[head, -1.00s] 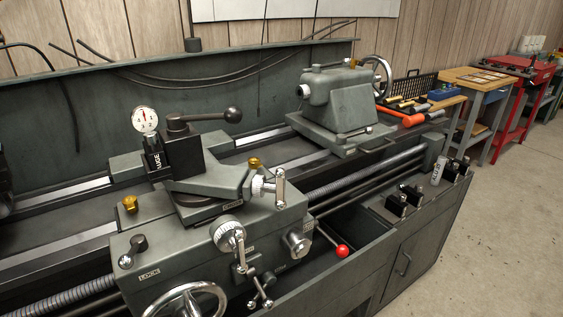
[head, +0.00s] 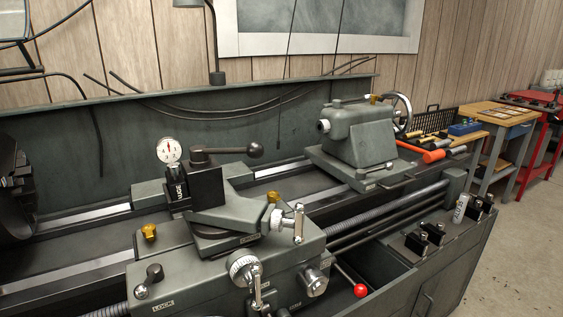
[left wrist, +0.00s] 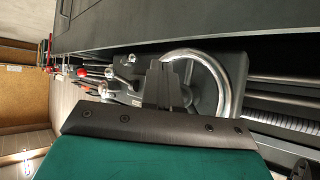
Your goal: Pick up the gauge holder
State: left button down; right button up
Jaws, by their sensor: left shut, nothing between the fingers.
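The gauge holder (head: 178,191) is a small black block marked with white lettering, with a round white dial gauge (head: 169,150) standing upright on top. In the head view it sits at the left side of the dark tool post (head: 205,180) on the lathe carriage. My left gripper (left wrist: 163,68) shows only in the left wrist view, with its fingers shut and empty. Behind the fingers is the chrome handwheel (left wrist: 226,83) of the lathe. The gauge holder cannot be made out in that view. My right gripper is in neither view.
The tool post lever (head: 254,150) sticks out beside the gauge. The tailstock (head: 355,137) stands further right on the bed. Several black holders and a light can (head: 460,208) stand on the front right ledge. A red-knobbed lever (head: 360,290) juts out in front.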

aim_at(168, 150)
jog(key=u, duration=2)
jog(key=k+l+u, duration=0.45)
jog(key=l, duration=0.25)
jog(key=k+l, duration=0.05)
jog(key=k, duration=0.05)
